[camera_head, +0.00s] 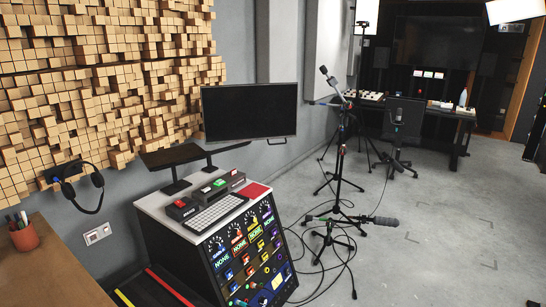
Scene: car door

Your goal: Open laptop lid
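I cannot make out a laptop for certain in the head view. A thin dark flat slab (172,154) sits raised on stands above a white-topped console (156,204) at centre left; I cannot tell whether it is a closed laptop or a shelf. A black monitor (249,110) with a dark screen stands behind the console. A light keyboard (216,213) lies on the console top. Neither of my grippers is in view.
A wooden desk (55,265) with a red pen cup (24,237) is at the lower left. Microphone stands (339,165) and cables are right of the console. An office chair (402,130) and black desk are farther back. Grey floor (440,230) at right is mostly clear.

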